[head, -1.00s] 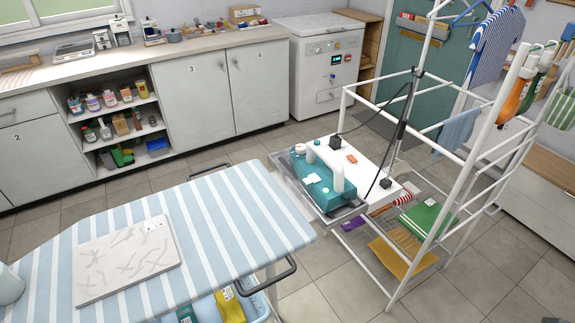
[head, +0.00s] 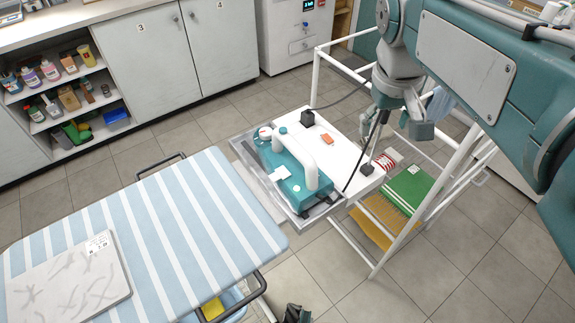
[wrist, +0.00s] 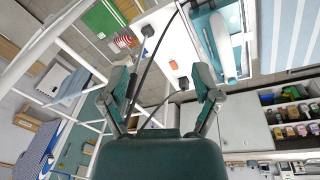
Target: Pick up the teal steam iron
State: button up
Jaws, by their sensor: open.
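My gripper (head: 399,128) is to the right of the iron and above the white shelf, apart from the iron. In the wrist view my gripper (wrist: 166,92) has its two fingers spread with nothing between them. The underside of the iron is hidden.
The striped ironing board (head: 185,225) carries a marbled slab (head: 70,285). A white rack (head: 365,262) stands at the right, with a white shelf (head: 345,160) bearing a black plug (head: 307,118) and an orange block (head: 327,140). A dark cord hangs by my gripper.

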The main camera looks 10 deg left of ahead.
jog(key=w+a+f+n+g+h, duration=0.25)
jog(key=w+a, duration=0.35)
jog(key=a, duration=0.4)
jog(key=n+h, duration=0.2)
send_near(289, 139)
jog(key=shift+y, duration=0.25)
jog(key=x, duration=0.6)
jog(key=shift+s+f, duration=0.15)
jog(key=shift+s, duration=0.15)
jog(key=shift+w+d+x, duration=0.1)
jog(key=shift+x, duration=1.2)
jog(key=shift+w+d+x, duration=0.15)
jog(key=shift+x, duration=1.2)
grip_shut()
